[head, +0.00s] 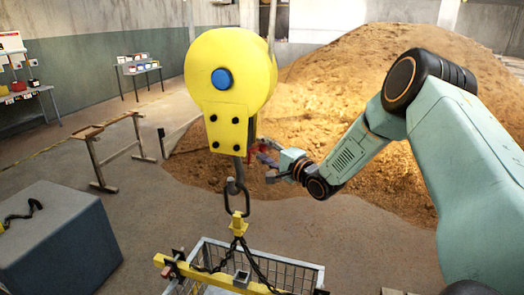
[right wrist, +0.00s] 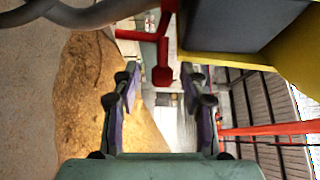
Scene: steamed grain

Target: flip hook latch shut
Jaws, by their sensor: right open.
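The yellow hook block (head: 230,90) with a blue round cap hangs in the middle of the head view. Its grey hook (head: 238,172) holds a metal ring (head: 237,203). A red latch piece (right wrist: 162,74) shows in the right wrist view, between and just beyond the fingertips; only a bit of red shows beside the block in the head view. My right gripper (head: 268,166) is open and empty, just right of the block's lower end. Its two fingers (right wrist: 160,98) stand apart in the wrist view. Whether a finger touches the latch is unclear. My left gripper is out of view.
Chains run from the ring to a yellow bar over a wire basket (head: 308,272). A large grain heap (head: 350,90) fills the back right. A grey box (head: 60,240) stands at left front, with a low stand (head: 110,150) behind it. Open floor lies between.

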